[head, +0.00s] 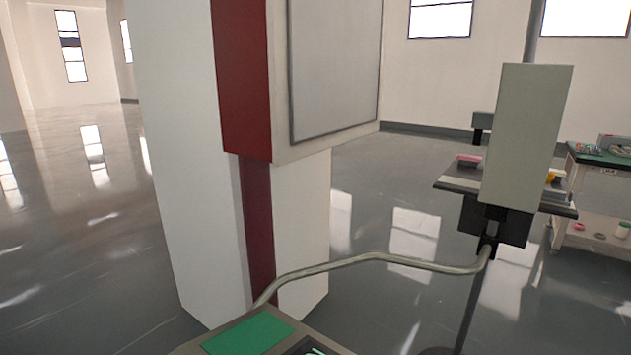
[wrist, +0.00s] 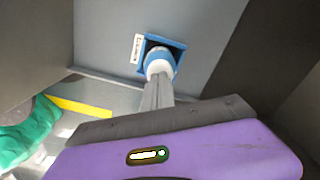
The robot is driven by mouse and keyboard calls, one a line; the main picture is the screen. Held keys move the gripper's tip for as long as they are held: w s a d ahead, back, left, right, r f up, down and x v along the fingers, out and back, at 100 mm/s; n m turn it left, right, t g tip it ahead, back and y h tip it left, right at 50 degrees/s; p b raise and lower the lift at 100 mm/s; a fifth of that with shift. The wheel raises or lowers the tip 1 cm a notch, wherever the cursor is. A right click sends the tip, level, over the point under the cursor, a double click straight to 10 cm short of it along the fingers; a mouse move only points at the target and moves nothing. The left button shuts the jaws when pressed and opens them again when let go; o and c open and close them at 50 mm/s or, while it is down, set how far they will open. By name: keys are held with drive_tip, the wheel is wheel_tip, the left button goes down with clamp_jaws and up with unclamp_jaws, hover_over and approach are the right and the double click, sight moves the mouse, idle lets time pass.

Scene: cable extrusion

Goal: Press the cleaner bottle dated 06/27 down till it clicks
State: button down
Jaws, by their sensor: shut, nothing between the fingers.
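In the wrist view, a white rounded bottle top with a blue part (wrist: 160,62) sits in a square blue-rimmed opening (wrist: 178,45) in a grey panel. A small white label (wrist: 137,48) is beside the opening's left edge; its print is too small to read, so I cannot tell the date. My gripper (wrist: 158,82) is shut, its grey fingers pointing at the bottle. The tips overlap its near side in the picture; I cannot tell whether they touch. The rest of the bottle is hidden inside the opening. The head view shows neither the bottle nor my gripper.
In the wrist view, a grey wall stands close at left, with green cloth-like material (wrist: 28,135) and a yellow strip (wrist: 78,106) below.

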drive_tip(key=shift+f+b, duration=0.35)
drive_tip(key=shift+f, duration=0.4)
drive_tip(key=shift+r, duration=0.15)
idle(0.3)
wheel_tip(320, 180, up, 8)
drive_tip(key=p, duration=0.9)
idle(0.5)
